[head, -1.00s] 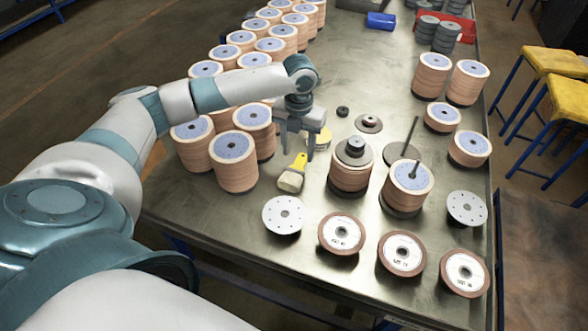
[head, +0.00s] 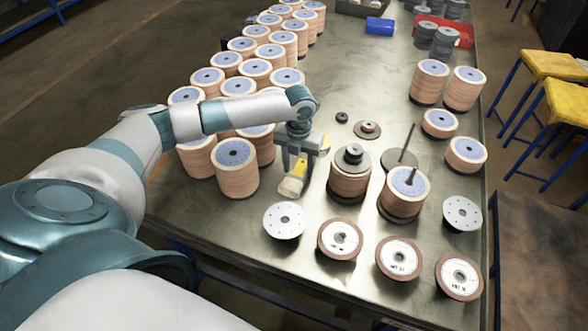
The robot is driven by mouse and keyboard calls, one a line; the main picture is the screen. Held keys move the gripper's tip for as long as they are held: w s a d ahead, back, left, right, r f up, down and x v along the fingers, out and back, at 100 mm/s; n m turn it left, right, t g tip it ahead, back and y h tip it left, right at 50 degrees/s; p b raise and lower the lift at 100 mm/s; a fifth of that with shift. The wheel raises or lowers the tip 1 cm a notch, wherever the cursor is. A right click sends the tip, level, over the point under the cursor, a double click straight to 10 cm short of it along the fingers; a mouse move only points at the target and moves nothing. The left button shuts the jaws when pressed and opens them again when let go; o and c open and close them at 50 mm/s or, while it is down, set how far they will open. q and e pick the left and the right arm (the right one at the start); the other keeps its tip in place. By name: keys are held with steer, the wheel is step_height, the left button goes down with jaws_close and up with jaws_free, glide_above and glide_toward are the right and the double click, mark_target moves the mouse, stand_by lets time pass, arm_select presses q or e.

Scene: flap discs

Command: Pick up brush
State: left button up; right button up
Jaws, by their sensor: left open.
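The brush (head: 292,183) lies on the metal table, with a yellow handle and pale bristles pointing toward the near edge. My left gripper (head: 296,172) comes down over the handle from above. Its jaws are open, with a finger on each side of the handle as seen from here. The gripper hides the far end of the handle. I cannot tell whether the fingers touch it. My right gripper does not show.
Stacks of discs (head: 235,167) stand close to the left of the brush. A disc stack with a dark top (head: 350,174) stands to its right. A flat grey disc (head: 284,220) lies just in front. Yellow stools (head: 553,63) stand beyond the table's right edge.

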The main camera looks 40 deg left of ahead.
mark_target(298, 171)
arm_select(q)
steer(key=shift+c, duration=0.4)
steer(key=c, duration=1.1)
steer(key=shift+o, duration=0.2)
steer(key=shift+r+b, duration=0.3)
steer(key=shift+r, duration=0.2)
step_height(298, 171, up, 9)
steer(key=b, duration=0.3)
